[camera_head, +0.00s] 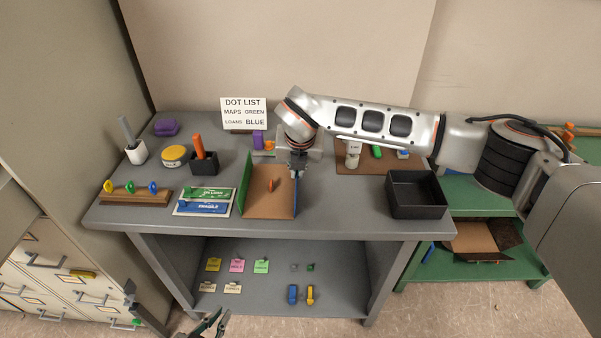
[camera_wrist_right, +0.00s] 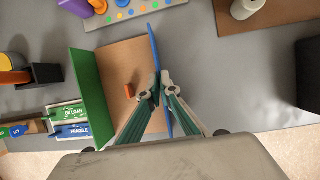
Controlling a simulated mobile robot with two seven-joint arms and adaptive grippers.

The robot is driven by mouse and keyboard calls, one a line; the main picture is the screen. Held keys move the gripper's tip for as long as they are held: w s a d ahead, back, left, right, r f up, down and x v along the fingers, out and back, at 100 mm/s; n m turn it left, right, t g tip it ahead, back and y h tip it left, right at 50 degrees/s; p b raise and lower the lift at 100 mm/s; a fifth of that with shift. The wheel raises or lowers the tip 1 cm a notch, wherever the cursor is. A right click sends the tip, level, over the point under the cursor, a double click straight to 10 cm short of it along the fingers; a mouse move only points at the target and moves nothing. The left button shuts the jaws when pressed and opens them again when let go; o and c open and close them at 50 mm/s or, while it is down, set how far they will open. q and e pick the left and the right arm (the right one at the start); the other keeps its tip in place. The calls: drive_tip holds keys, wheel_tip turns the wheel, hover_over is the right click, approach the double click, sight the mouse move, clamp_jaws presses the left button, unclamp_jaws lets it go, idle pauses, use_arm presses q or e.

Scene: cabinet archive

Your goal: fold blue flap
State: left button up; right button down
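An open brown folder (camera_head: 268,204) lies on the grey desk with an orange piece (camera_head: 271,185) on its inner face. Its green flap (camera_head: 242,187) stands up along the left edge. Its blue flap (camera_wrist_right: 153,45) stands up along the right edge and shows thinly, edge-on, in the right wrist view. My right gripper (camera_wrist_right: 157,90) is at the blue flap, one finger on each side, with its fingertips closed together on it. In the head view, my right gripper (camera_head: 297,168) reaches down over the folder's right edge. My left gripper (camera_head: 211,324) is low at the bottom edge, empty, with fingers apart.
Left of the folder lie green and blue label plates (camera_head: 204,201) and a rack with coloured tags (camera_head: 137,193). A black tray (camera_head: 415,193) stands at the right. A dot-list sign (camera_head: 244,113) stands behind. Desk between folder and tray is clear.

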drive_tip(key=shift+f, duration=0.1)
idle(0.3)
drive_tip(key=c, duration=2.6)
unclamp_jaws()
drive_tip(key=shift+s+a+r, duration=0.1)
drive_tip(key=shift+r, duration=0.2)
drive_tip(key=v, duration=1.1)
drive_tip(key=shift+r, duration=0.2)
drive_tip(key=shift+s+a, duration=0.1)
